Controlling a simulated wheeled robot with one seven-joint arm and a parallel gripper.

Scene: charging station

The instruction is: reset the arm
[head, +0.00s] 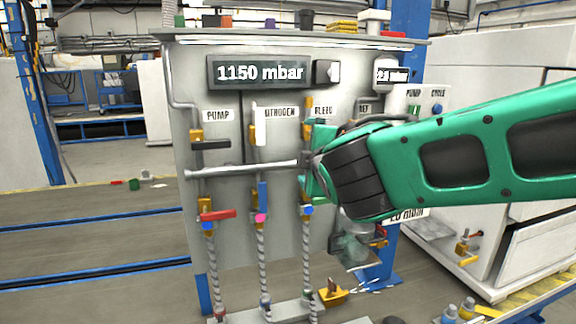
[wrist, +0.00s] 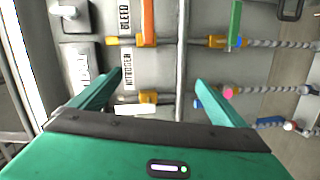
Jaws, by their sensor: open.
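My green gripper (head: 313,163) is in front of the right part of the grey valve panel (head: 230,250) in the head view. My green forearm reaches in from the right in the head view. It hides part of the panel's right side. I cannot tell whether a finger touches the panel.
The panel has a display (head: 258,72) reading 1150 mbar. Its valves include a red handle (head: 218,214), a blue handle (head: 262,196) and an orange handle (wrist: 148,22). A blue post (head: 408,60) and a white cabinet (head: 530,190) stand at right.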

